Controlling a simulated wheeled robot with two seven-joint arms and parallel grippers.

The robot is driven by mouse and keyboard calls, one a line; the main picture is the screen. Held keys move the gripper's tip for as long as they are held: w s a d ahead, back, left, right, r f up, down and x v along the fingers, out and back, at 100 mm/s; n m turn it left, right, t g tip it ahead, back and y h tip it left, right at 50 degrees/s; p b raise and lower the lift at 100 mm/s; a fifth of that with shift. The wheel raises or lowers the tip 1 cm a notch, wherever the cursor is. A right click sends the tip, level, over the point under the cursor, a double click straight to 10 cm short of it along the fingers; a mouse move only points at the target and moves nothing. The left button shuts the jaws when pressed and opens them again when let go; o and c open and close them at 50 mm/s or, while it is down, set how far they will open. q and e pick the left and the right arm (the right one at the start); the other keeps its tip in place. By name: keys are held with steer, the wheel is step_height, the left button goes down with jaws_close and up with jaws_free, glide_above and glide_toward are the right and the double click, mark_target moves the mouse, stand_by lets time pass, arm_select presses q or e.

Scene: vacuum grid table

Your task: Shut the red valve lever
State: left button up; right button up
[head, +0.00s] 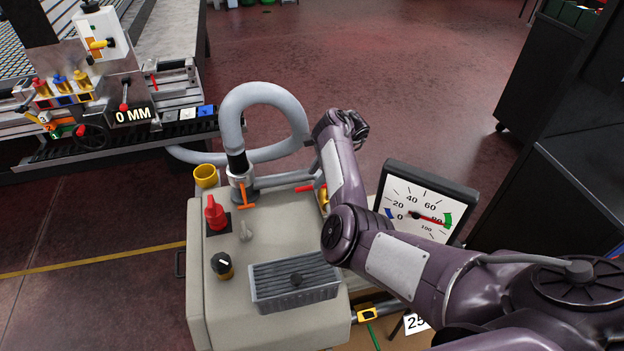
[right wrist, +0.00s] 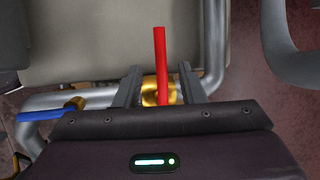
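The red valve lever (right wrist: 161,58) points up in the right wrist view, toward the pale grey cabinet. It sits on a brass valve (right wrist: 150,92) in a grey pipe and lies across the pipe's line. In the head view the lever's end (head: 305,188) shows left of my right forearm, beside the brass body (head: 323,198). My right gripper (right wrist: 160,67) is open, one finger on each side of the lever, with gaps between. In the head view my forearm hides its fingers. My left gripper is in neither view.
The cabinet (head: 225,300) carries a red knob (head: 215,214), an orange-handled valve (head: 243,196) and a grey vent. A dial gauge (head: 428,200) stands right; its needle points near 80. A grey hose (head: 232,110) loops behind. A blue lever (right wrist: 40,116) is left in the wrist view.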

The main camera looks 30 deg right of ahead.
steer(key=shift+p+v, duration=0.3)
steer(key=shift+v, duration=1.5)
